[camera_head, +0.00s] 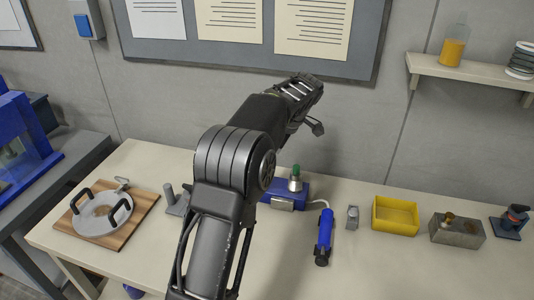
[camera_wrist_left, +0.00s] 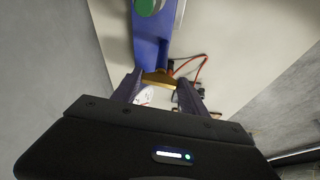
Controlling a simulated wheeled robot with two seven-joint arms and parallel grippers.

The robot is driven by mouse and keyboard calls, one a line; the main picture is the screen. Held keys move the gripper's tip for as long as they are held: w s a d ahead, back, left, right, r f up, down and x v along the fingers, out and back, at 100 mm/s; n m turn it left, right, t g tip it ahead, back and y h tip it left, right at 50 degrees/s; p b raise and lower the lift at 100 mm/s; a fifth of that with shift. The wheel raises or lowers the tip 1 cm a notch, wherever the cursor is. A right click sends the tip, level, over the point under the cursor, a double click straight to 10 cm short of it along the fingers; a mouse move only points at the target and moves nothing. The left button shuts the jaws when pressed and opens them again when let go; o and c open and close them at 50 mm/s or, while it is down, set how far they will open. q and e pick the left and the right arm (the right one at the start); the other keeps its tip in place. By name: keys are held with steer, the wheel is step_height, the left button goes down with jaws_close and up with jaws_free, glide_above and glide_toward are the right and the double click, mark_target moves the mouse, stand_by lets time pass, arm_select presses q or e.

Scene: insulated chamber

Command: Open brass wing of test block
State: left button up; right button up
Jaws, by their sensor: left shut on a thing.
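In the left wrist view, a blue body (camera_wrist_left: 150,42) with a green round part (camera_wrist_left: 145,6) reaches down toward my left gripper (camera_wrist_left: 158,86). A brass piece (camera_wrist_left: 158,78), which looks like the wing, sits at its lower end between my two fingers. The left gripper is shut on it. In the head view, a blue block (camera_head: 291,191) with a green-topped metal fitting (camera_head: 295,179) stands on the table, partly hidden by my arm. My left fingers and the brass wing do not show clearly there. My right gripper is in neither view.
A blue cylinder (camera_head: 324,236) on a white hose lies right of the block. A yellow bin (camera_head: 396,215) and a grey block (camera_head: 457,231) stand farther right. A round pan (camera_head: 102,212) on a wooden board is at left. Red wires (camera_wrist_left: 196,66) show past the fingers.

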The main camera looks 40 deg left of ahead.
arm_select(q)
steer(key=shift+w+r+n+p, duration=0.1)
steer(key=shift+n+p, duration=0.25)
steer(key=shift+n, duration=0.25)
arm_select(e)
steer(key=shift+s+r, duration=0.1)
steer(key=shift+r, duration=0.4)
arm_select(q)
steer(key=shift+g, duration=0.3)
steer(key=o, duration=1.4)
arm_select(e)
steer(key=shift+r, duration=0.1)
